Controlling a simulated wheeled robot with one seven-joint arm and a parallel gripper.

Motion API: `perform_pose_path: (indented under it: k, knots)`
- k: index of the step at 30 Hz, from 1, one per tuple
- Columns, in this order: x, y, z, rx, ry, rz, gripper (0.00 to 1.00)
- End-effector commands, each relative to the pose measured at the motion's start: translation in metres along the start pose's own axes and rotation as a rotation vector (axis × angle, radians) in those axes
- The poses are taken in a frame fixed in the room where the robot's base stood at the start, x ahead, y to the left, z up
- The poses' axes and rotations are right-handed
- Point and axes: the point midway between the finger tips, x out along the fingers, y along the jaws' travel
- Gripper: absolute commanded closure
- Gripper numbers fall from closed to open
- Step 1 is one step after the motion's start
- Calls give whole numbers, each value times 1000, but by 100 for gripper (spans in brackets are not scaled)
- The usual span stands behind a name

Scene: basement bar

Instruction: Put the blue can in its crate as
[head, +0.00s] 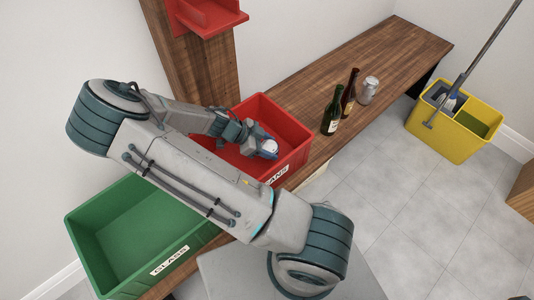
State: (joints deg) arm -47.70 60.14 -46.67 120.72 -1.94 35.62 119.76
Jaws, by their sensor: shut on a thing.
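My gripper (259,141) is over the red crate (293,143) and shut on the blue can (269,147). The can's pale silver end faces the camera, and a little blue shows around it. My gripper hides much of its side. The can shows within the crate's outline, near the front wall; I cannot tell whether it touches the floor. The crate's front label is partly hidden by my arm, with "ANS" readable. My arm also covers the crate's left side.
A green crate (84,232) labelled "GLASS" stands at the left, empty where visible. Right of the red crate, a green bottle (331,117), a brown bottle (349,95) and a silver can (368,90) stand on the wooden bench (400,52). A yellow mop bucket (445,139) is on the floor.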

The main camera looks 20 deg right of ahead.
Motion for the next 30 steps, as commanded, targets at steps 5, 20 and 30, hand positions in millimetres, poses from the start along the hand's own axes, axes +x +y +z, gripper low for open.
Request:
perform_pose_path:
  k: [5,20,30]
  knots:
    - [18,0,19,-2,2,1,59]
    - [26,0,29,-2,1,-2,59]
    - [30,0,33,-1,0,-2,43]
